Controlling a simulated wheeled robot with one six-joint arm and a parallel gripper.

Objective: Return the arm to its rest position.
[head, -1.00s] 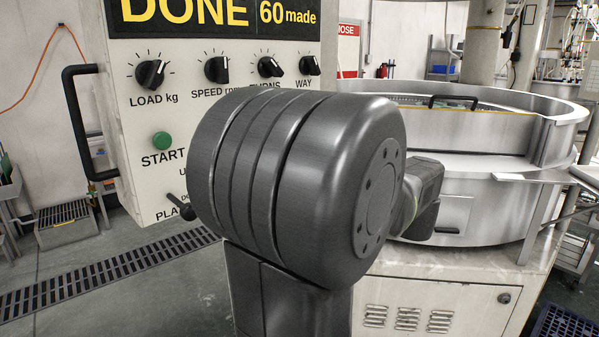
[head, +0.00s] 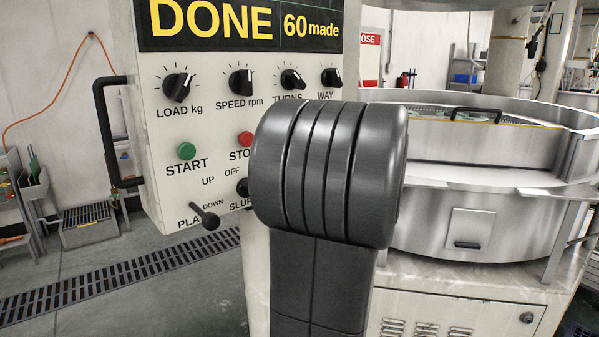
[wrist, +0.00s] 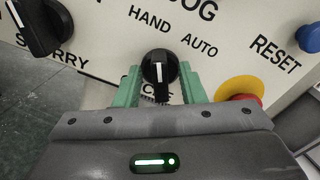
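My gripper (wrist: 158,90) shows in the wrist view, with two green fingers standing apart. A black selector knob (wrist: 159,68) marked HAND and AUTO shows in the gap between them. I cannot tell how deep the fingertips are around it; no contact is clear. In the head view my dark arm (head: 325,175) is bent in front of the machine panel, and it hides my gripper there.
The control panel (head: 152,120) reads DONE and carries several knobs, a green START button (head: 187,151) and a black handle (head: 104,130). A red emergency button (wrist: 241,87) is close right of my gripper. A round steel lapping machine (head: 440,215) stands right.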

